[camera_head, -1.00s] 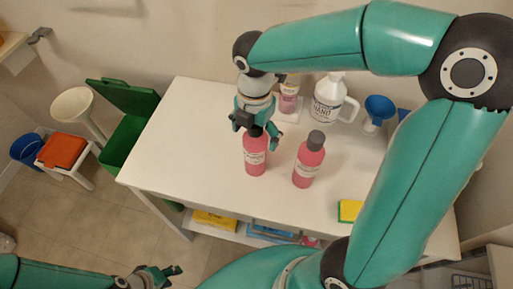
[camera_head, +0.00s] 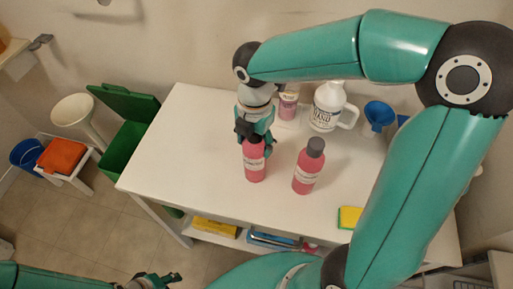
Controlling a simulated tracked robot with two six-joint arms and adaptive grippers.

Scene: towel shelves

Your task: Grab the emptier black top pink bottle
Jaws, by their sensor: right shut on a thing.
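Two pink bottles stand upright on the white table (camera_head: 205,150). My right gripper (camera_head: 254,140) is shut on the top of the left pink bottle (camera_head: 255,165), and its fingers hide that bottle's cap. The right pink bottle (camera_head: 308,168) has a dark grey or black cap and stands free, a little to the right of the held one. The liquid levels are too small to tell. My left gripper (camera_head: 160,281) is at the bottom edge, low beside the table and away from the bottles, partly cut off; its finger opening is unclear.
Behind the bottles stand a white jug (camera_head: 327,108), a small pink-labelled container (camera_head: 288,106) and a blue funnel (camera_head: 378,116). A yellow-green sponge (camera_head: 349,217) lies at the front right. A green bin (camera_head: 124,146) stands left of the table. The table's left part is clear.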

